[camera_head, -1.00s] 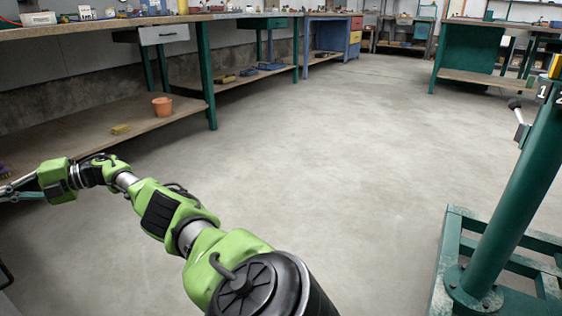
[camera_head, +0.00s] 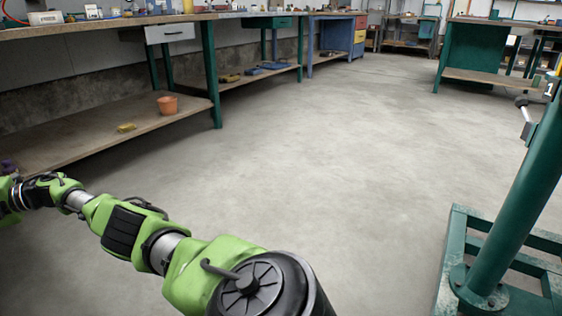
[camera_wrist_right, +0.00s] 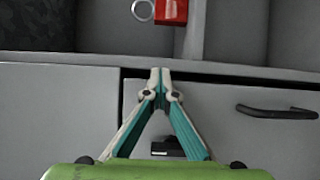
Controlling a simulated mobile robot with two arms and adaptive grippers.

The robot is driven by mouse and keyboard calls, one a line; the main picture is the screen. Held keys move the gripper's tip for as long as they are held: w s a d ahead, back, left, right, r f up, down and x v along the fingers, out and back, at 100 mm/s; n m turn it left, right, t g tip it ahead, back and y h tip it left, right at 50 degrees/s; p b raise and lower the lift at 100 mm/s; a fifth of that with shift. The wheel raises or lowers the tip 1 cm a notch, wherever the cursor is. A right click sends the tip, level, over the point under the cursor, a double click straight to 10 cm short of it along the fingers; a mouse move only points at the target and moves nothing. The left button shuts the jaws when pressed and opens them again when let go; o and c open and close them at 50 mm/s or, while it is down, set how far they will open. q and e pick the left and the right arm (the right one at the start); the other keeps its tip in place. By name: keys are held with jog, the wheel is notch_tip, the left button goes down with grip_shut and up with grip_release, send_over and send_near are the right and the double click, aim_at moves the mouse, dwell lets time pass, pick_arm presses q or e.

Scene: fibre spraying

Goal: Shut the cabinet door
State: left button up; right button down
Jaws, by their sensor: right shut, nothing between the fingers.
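In the right wrist view, a grey cabinet door (camera_wrist_right: 225,130) with a dark curved handle (camera_wrist_right: 277,112) fills the lower right. A dark gap runs along its top edge under the cabinet's grey ledge, so it looks slightly ajar. A flat grey panel (camera_wrist_right: 60,115) lies to its left. My right gripper (camera_wrist_right: 161,76) is shut and empty, its tips in front of the top left part of the door. I cannot tell whether they touch it. The cabinet is out of the head view. My left gripper is not in view.
In the head view a green arm of mine reaches left, its end cut off. A long workbench (camera_head: 100,30) has a low shelf with an orange pot (camera_head: 167,105). A teal post stand (camera_head: 505,220) is at the right. The middle floor is clear. A red object (camera_wrist_right: 172,12) sits above the ledge.

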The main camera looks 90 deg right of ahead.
jog(key=shift+a+r, duration=0.2)
jog(key=shift+a, duration=0.45)
jog(key=d+v, duration=0.1)
jog(key=v, duration=1.1)
jog(key=shift+d+f, duration=0.15)
jog(key=shift+f, duration=0.1)
